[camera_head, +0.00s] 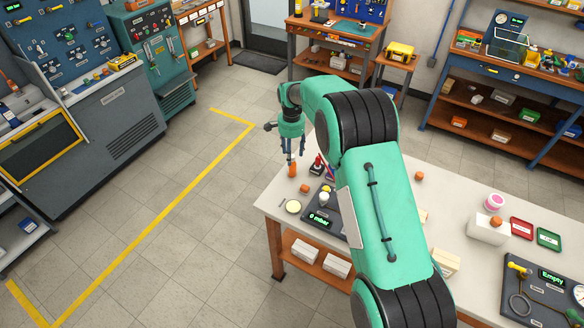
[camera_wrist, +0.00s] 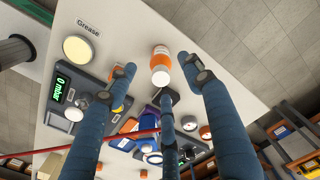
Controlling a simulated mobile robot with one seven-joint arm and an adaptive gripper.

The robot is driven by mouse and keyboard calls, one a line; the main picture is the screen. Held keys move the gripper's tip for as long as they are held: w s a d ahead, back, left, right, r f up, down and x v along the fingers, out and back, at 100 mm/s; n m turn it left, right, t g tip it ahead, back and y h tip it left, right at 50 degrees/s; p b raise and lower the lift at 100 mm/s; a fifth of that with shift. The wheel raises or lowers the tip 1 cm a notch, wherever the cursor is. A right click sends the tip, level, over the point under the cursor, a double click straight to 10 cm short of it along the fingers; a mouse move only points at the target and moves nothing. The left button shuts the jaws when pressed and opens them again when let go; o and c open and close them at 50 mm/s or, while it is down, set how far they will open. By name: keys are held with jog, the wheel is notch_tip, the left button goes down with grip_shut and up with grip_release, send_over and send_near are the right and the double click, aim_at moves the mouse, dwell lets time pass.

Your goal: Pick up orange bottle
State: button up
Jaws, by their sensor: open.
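The orange bottle (camera_wrist: 160,75), with a white band, stands on the white worktable near its far edge. In the wrist view it lies just beyond and between the spread fingertips. In the head view the bottle (camera_head: 292,170) shows as a small orange shape directly below my gripper (camera_head: 290,155). My gripper also fills the lower part of the wrist view (camera_wrist: 159,78), with its blue fingers spread apart and nothing held. It points down at the table. I cannot tell the exact gap between fingers and bottle.
A yellowish grease tin (camera_wrist: 77,48) and a dark gauge panel (camera_head: 325,206) reading 0 mbar are close by. A red-handled tool and a small orange cap (camera_head: 305,188) lie near. A white block (camera_head: 488,231) and red tray (camera_head: 522,229) stand farther right. The floor left of the table is clear.

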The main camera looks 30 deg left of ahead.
jog(key=shift+f, duration=1.3)
jog(key=shift+f, duration=2.6)
jog(key=shift+c, duration=0.5)
grip_shut()
